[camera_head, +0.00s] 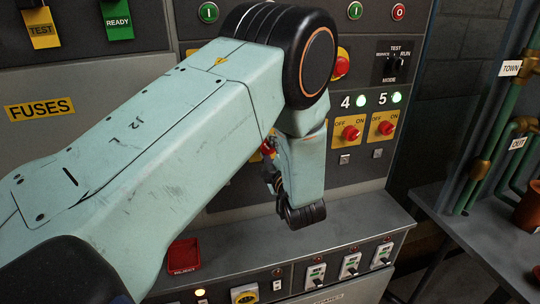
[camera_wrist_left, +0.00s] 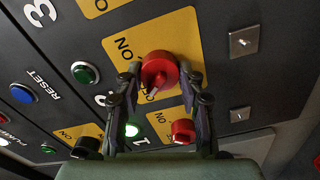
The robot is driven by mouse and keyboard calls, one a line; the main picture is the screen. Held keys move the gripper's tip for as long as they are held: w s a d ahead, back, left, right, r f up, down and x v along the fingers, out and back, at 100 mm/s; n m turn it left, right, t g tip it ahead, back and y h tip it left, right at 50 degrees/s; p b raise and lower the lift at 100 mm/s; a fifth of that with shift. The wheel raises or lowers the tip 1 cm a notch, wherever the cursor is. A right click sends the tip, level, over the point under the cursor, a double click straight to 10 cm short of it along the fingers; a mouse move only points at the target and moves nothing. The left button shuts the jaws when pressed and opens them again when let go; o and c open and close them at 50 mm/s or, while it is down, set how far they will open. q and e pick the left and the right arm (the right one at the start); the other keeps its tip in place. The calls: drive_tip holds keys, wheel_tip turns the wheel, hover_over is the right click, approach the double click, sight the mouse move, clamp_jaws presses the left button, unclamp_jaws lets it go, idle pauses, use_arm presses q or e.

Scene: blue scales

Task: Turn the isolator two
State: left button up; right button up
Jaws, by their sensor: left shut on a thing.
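The isolator two knob (camera_wrist_left: 158,70) is a red rotary knob on a yellow plate (camera_wrist_left: 192,28) with black lettering, of which ON can be read. It sits between my left gripper's fingers (camera_wrist_left: 161,80), which are closed against its sides. The round green lamp (camera_wrist_left: 85,72) beside its number looks dark; the number itself is partly covered by a finger. My right gripper is not in view.
Isolator one (camera_wrist_left: 183,131) is close beside a finger, with a lit green lamp (camera_wrist_left: 131,130). Isolators four (camera_head: 350,132) and five (camera_head: 385,128) lie to the right with lit lamps. A metal ledge (camera_head: 352,220) and red reject tray (camera_head: 183,256) are below. Pipes (camera_head: 495,135) stand far right.

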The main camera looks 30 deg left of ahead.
use_arm(q)
drive_tip(key=shift+n+b, duration=0.3)
drive_tip(key=shift+n, duration=0.2)
idle(0.3)
drive_tip(key=o, duration=1.2)
drive_tip(key=shift+w, duration=0.1)
